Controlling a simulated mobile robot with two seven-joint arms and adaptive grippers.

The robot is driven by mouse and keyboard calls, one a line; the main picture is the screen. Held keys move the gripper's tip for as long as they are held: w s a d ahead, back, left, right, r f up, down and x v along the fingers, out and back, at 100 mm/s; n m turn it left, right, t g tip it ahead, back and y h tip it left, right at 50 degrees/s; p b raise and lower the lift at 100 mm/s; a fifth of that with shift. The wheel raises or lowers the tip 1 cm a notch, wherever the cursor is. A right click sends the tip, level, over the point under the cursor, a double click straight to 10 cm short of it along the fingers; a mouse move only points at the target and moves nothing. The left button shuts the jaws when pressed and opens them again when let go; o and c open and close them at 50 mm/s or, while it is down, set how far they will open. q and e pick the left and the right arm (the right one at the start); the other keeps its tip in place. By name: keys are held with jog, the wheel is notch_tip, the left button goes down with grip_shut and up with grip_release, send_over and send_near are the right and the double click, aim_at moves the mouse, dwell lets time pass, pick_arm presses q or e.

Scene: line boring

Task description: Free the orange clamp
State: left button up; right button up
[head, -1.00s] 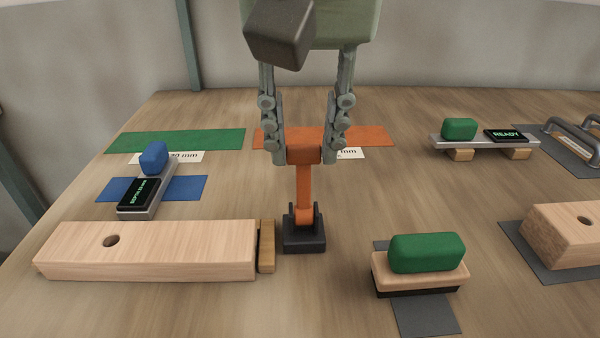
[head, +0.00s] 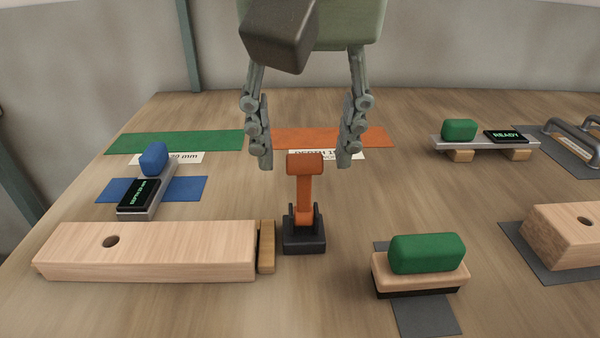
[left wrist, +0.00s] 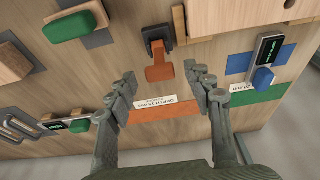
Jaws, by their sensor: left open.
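The orange clamp (head: 304,188) stands upright in its black base (head: 304,238), beside the right end of the long wooden block. It also shows in the left wrist view (left wrist: 160,71), with its orange head toward my gripper. My left gripper (head: 305,165) is open, with one finger on each side of the clamp's head and a gap on both sides. In the left wrist view the open fingers (left wrist: 163,80) also stand apart from the clamp. My right gripper is not in view.
A long wooden block (head: 180,255) with a hole lies left, against a small wooden stop (head: 267,246). A green-topped brush-like block (head: 427,254) stands front right. A blue-handled gauge (head: 153,160) lies left. Green (head: 175,141) and orange (head: 370,137) mats lie behind.

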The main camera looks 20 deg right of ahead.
pick_arm(q)
jog(key=shift+r, duration=0.15)
jog(key=p+v, duration=0.2)
jog(key=v, duration=0.1)
jog(key=shift+s+r+p, duration=0.1)
jog(key=shift+r+p, duration=0.2)
jog(key=shift+r, duration=0.05)
jog(key=v, duration=0.4)
dwell(0.5)
